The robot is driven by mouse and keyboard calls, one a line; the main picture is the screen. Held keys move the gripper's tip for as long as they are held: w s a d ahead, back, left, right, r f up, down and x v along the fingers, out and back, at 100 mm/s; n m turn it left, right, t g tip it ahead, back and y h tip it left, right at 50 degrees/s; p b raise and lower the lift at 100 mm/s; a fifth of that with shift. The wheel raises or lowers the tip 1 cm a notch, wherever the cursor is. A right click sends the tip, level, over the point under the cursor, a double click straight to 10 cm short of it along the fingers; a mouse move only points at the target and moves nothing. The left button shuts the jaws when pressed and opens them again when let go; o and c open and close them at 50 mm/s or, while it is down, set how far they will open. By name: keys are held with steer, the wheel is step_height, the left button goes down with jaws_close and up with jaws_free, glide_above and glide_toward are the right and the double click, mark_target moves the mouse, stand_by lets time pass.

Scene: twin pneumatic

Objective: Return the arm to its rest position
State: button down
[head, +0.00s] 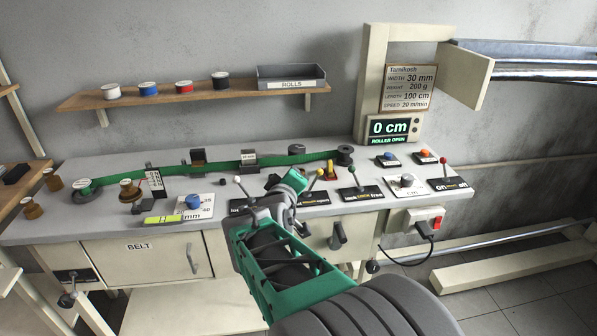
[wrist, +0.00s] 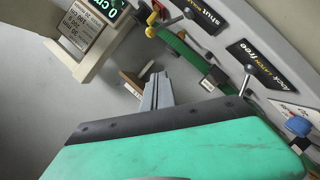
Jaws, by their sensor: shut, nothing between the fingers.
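My gripper (wrist: 160,76) shows in the wrist view as two grey fingers pressed together with nothing between them. Its green hand fills the bottom of that view. In the head view my green and grey arm reaches up from the bottom over the front of the bench (head: 330,207), and its bent wrist end is above the middle of the bench top. The fingers cannot be made out clearly there. The wrist view looks over the levers and their label plates, tilted in the picture.
A lever with a yellow knob (head: 320,173) and one with a green knob (head: 352,170) stand close right of my wrist. A green belt (head: 220,167) runs along the bench. A display (head: 390,129) reads 0 cm, roller open. A shelf (head: 190,98) holds several spools. Floor at right is partly clear.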

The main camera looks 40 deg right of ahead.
steer(key=shift+s+a+r, duration=0.1)
steer(key=shift+s+a, duration=0.2)
steer(key=shift+a, duration=0.05)
